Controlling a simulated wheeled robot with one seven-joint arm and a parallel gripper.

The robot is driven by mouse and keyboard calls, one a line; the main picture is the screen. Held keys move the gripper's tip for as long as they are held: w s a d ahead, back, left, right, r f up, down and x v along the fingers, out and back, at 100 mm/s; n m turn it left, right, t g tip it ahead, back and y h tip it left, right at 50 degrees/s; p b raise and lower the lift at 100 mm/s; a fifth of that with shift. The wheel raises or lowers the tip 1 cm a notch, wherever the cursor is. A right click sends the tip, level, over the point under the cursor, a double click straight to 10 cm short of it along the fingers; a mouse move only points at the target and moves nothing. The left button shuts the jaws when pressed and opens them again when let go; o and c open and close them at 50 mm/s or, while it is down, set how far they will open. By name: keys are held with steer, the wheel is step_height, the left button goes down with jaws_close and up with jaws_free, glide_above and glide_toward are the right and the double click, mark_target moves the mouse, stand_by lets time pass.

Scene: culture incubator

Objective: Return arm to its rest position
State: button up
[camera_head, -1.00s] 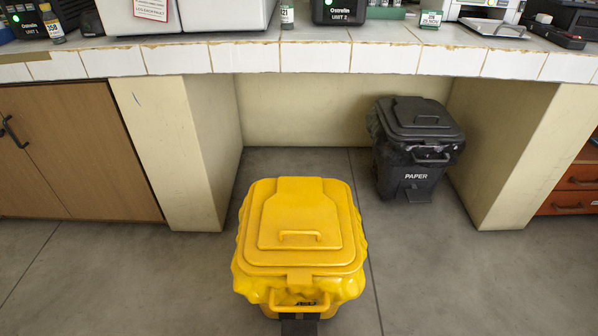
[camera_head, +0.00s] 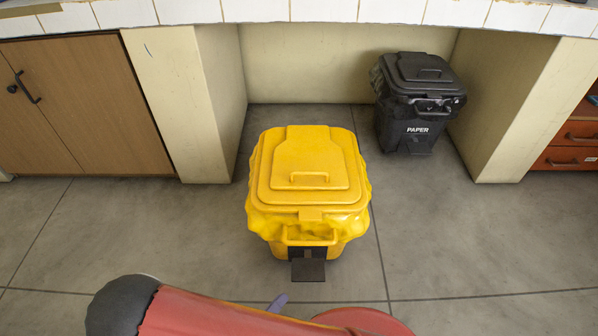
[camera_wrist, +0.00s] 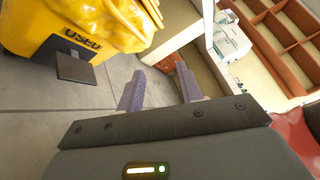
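My gripper (camera_wrist: 160,68) shows in the wrist view with its two purple-grey fingers apart and nothing between them. In the head view my red arm crosses the bottom edge, and one purple fingertip (camera_head: 277,302) pokes out above it; the rest of the gripper is hidden there. The yellow bin (camera_head: 308,190) stands on the floor just beyond my arm with its lid shut. In the wrist view the same bin (camera_wrist: 75,30), marked "USED", is at the upper left, apart from the fingers.
A black bin (camera_head: 418,100) marked "PAPER" stands under the tiled counter (camera_head: 290,10). A wooden cabinet (camera_head: 85,105) is at the left and orange drawers (camera_head: 570,145) at the right. The grey floor (camera_head: 470,240) around the yellow bin is clear.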

steer(key=w+d+r+n+g+y, duration=0.1)
steer(key=d+r+n+g+y, duration=0.2)
steer(key=d+r+n, duration=0.4)
steer(key=w+d+r+n+g+y, duration=0.1)
steer(key=d+r+n+y, duration=0.4)
steer(key=r+n, duration=0.8)
steer(key=w+d+r+n+g+y, duration=0.1)
steer(key=d+r+n+g+y, duration=0.3)
steer(key=d+r+n, duration=0.4)
step_height(320, 180, up, 4)
steer(key=shift+w+d+f+n+g, duration=0.15)
steer(key=shift+d+n+g, duration=0.2)
steer(key=shift+n, duration=0.65)
